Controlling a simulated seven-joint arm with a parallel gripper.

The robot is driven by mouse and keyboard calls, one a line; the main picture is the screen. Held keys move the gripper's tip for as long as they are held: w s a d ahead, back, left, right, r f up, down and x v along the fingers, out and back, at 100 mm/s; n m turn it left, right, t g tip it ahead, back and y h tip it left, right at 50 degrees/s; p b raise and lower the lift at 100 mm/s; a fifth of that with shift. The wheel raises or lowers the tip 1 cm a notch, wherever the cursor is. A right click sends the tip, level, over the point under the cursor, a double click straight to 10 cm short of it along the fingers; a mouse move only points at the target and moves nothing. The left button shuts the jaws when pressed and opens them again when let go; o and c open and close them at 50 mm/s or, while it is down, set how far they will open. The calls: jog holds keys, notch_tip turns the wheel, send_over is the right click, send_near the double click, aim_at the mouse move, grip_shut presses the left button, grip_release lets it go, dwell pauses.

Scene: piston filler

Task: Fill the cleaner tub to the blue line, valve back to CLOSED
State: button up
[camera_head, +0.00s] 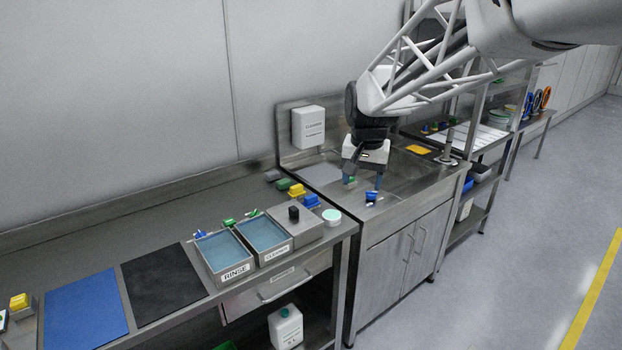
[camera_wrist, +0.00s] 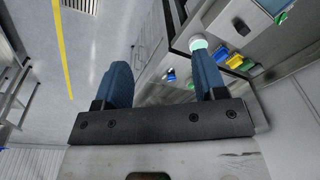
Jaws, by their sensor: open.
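The cleaner tub (camera_head: 291,247), a grey tray labelled CLEANER with blue liquid showing, stands on the left counter beside a similar tub labelled RINSE (camera_head: 236,273). Its blue line cannot be made out. A metal box with a black knob (camera_head: 293,213) stands right of the cleaner tub; I cannot tell whether this is the valve or read any setting. My gripper (camera_head: 363,183) is open and empty, pointing down above the sink unit, right of and apart from the tubs. Its two blue fingers stand apart in the wrist view (camera_wrist: 162,75).
A white dispenser (camera_head: 308,126) hangs on the back wall. A round white-green container (camera_head: 332,215) stands at the counter's right end. Yellow, blue and green items lie behind the tubs. A blue mat (camera_head: 86,310) and black mat (camera_head: 165,284) lie left. A white jug (camera_head: 286,327) stands below.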

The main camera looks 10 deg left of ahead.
jog(key=w+a+f, duration=0.3)
jog(key=w+a, duration=0.4)
jog(key=m+g, duration=0.1)
send_over(254, 214)
jog(key=f, duration=1.2)
jog(key=d+f, duration=0.1)
jog(key=f, duration=0.5)
jog(key=shift+f, duration=0.25)
jog(key=shift+a+f, duration=0.3)
jog(key=shift+a, duration=0.15)
jog(key=shift+f, duration=0.1)
jog(key=shift+f, duration=3.8)
